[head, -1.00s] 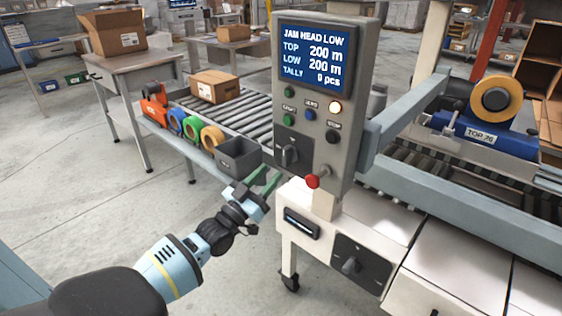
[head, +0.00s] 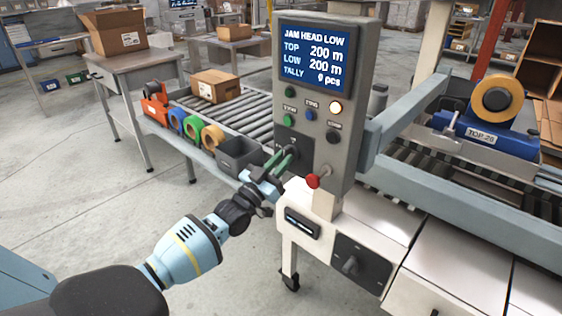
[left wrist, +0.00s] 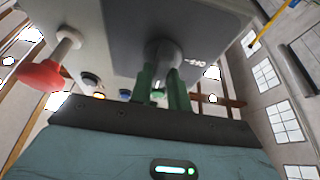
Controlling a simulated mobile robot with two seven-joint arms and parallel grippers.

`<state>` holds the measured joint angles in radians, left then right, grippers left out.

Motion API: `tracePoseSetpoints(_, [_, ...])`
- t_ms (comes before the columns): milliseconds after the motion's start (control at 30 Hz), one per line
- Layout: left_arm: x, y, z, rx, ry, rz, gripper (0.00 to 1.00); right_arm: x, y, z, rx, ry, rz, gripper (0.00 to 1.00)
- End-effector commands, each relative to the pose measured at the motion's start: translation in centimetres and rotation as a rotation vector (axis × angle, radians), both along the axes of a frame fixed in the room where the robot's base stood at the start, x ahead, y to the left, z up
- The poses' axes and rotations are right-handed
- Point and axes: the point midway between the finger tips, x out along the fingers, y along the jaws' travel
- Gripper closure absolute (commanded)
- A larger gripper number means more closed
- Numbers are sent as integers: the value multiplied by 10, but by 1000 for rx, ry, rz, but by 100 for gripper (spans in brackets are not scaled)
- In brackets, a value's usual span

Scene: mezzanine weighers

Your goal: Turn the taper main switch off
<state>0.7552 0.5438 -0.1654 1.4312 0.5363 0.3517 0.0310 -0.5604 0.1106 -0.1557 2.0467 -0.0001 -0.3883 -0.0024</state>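A grey control panel (head: 345,160) with a lit screen stands in the middle of the head view. Low on its left side is a dark rotary switch (head: 291,150), partly hidden by my left gripper (head: 284,160). The left gripper's green fingers reach to this knob. In the left wrist view the fingers (left wrist: 164,82) point at the grey knob (left wrist: 163,48), one to each side, with a gap between them; contact is unclear. Labels are too small to read fully. My right gripper is out of view.
A red mushroom button (head: 313,181) sticks out right of the gripper; it also shows in the left wrist view (left wrist: 42,76). A grey bin (head: 238,155) and several tape rolls stand behind the gripper. A roller conveyor lies beyond. Floor at the left is clear.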

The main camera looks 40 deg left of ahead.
Motion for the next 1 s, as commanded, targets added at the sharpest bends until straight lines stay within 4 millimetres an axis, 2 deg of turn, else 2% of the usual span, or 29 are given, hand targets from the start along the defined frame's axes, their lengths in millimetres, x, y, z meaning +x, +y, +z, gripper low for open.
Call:
tracePoseSetpoints(33, [0, 0, 0, 0, 0, 0, 89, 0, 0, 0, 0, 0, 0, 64])
tracePoseSetpoints(100, [0, 0, 0, 0, 0, 0, 98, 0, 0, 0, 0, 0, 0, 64])
tracePoseSetpoints(133, [0, 0, 0, 0, 0, 0, 100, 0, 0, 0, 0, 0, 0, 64])
tracePoseSetpoints(567, [0, -1, 1, -81, 6, 0, 100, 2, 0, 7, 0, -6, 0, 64])
tracePoseSetpoints(1000, [0, -3, 5, -446, 32, 0, 100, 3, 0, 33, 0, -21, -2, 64])
